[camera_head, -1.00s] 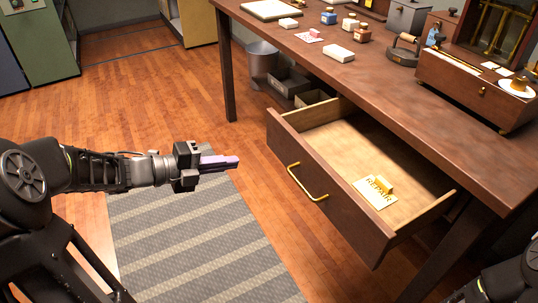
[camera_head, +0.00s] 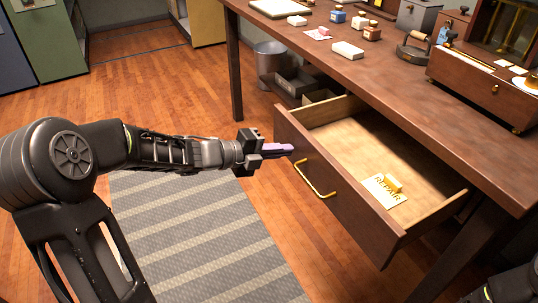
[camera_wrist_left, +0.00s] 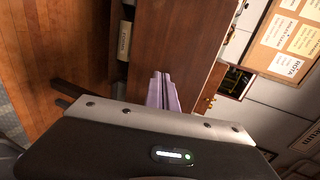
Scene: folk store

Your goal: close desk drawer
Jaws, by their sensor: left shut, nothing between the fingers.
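The desk drawer (camera_head: 335,197) is pulled out from the wooden desk (camera_head: 420,103), its inside showing. It has a brass handle (camera_head: 314,181) on its dark front. A card reading REPAIR (camera_head: 384,191) with a small yellow block lies inside. My left gripper (camera_head: 279,150) is shut and empty, its purple fingers pointing at the upper left part of the drawer front. The fingertips look very close to it; I cannot tell if they touch. In the left wrist view the shut fingers (camera_wrist_left: 162,90) lie over a brown wooden surface. My right gripper is not in view.
The desk top holds small boxes (camera_head: 347,50), a stamp-like tool (camera_head: 413,48) and a large wooden case (camera_head: 480,85). A metal bin (camera_head: 270,62) and dark trays (camera_head: 290,88) stand under the desk. A striped rug (camera_head: 200,235) covers the floor in front.

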